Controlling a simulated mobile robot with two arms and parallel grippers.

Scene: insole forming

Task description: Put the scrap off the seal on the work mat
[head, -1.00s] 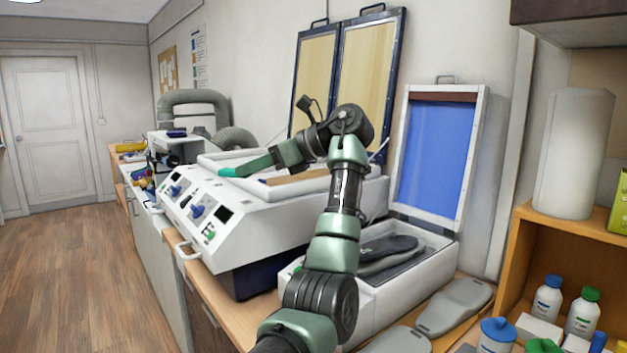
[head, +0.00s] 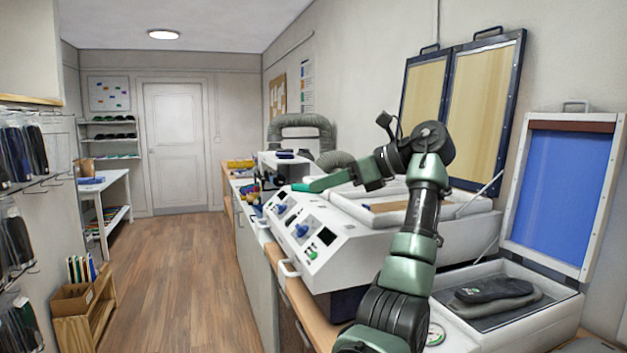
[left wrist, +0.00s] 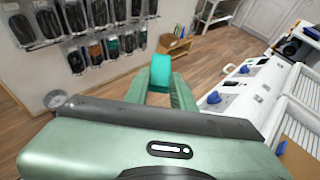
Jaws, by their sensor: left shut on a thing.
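My left gripper (head: 318,184) is shut on a small teal piece, which looks like the scrap (left wrist: 161,72). In the left wrist view the piece sits between the two green fingers, and its end stands out past the tips. In the head view it shows as a small teal tip (head: 299,188) above the white machine's sloped control panel (head: 300,228). The machine's open bed (head: 385,208) lies behind the gripper, partly hidden by my arm. I cannot make out the seal or the work mat for sure. My right gripper is not in view.
A second white unit (head: 560,300) with a raised blue lid (head: 562,190) holds dark insoles (head: 490,290) at right. A hose machine (head: 290,165) stands farther along the bench. The wooden floor (head: 185,260) is clear; a white table (head: 108,185) and hanging packages line the left.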

